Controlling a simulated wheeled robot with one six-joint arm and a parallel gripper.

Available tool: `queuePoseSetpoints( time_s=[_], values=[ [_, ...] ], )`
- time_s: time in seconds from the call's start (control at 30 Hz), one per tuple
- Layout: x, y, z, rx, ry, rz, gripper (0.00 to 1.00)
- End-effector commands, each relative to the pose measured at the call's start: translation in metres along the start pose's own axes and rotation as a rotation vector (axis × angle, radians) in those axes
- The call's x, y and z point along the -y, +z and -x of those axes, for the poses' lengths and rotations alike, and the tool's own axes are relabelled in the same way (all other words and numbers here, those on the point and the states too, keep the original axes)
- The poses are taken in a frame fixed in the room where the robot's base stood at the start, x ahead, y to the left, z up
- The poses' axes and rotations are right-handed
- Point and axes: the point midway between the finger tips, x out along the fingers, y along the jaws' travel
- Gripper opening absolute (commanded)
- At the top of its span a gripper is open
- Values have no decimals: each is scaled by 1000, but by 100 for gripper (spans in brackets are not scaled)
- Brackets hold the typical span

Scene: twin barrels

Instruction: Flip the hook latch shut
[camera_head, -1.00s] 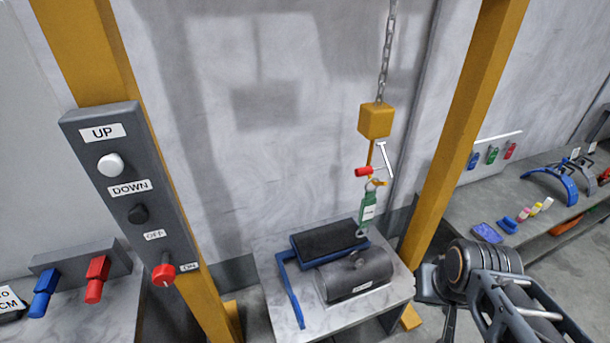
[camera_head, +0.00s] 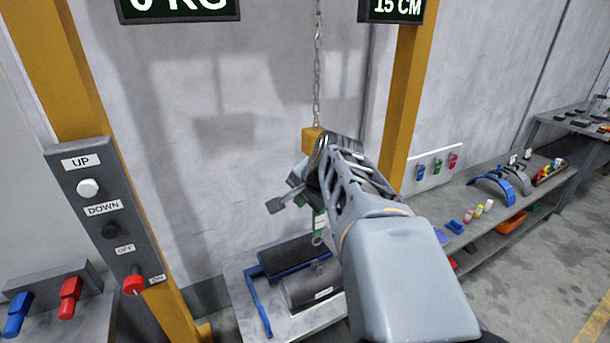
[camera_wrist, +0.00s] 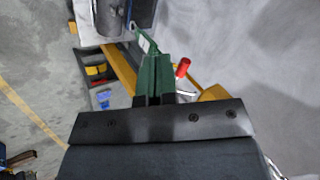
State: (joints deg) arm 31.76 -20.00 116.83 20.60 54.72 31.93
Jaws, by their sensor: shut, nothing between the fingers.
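The red-tipped latch (camera_wrist: 183,67) shows in the wrist view, just right of my gripper's fingertips (camera_wrist: 154,62). My gripper is shut and empty; whether it touches the latch I cannot tell. The yellow hook block (camera_head: 312,138) hangs on the chain in the head view, and a yellow part of it shows at the right in the wrist view (camera_wrist: 215,93). My arm hides the hook and latch in the head view. A green tag with a white label (camera_head: 319,222) hangs below, above the dark barrels; its top is hidden.
A control panel (camera_head: 108,220) is on the left yellow post. The right yellow post (camera_head: 401,100) stands behind my arm. A workbench (camera_head: 500,220) with small parts is at the right.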

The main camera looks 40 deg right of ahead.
Motion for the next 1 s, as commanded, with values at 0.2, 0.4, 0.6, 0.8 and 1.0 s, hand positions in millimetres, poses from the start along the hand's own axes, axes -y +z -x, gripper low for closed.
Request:
queuePoseSetpoints(
  time_s=[0.2,0.4,0.6,0.8,1.0],
  values=[
    [11,-73,42,-82,-98,-362,0],
    [13,-89,34,-93,-122,-440,0],
    [17,-92,-3,-91,-120,-439,0],
    [20,-97,-39,-92,-120,-436,0],
    [23,-100,-67,-94,-120,-435,0]
  ],
)
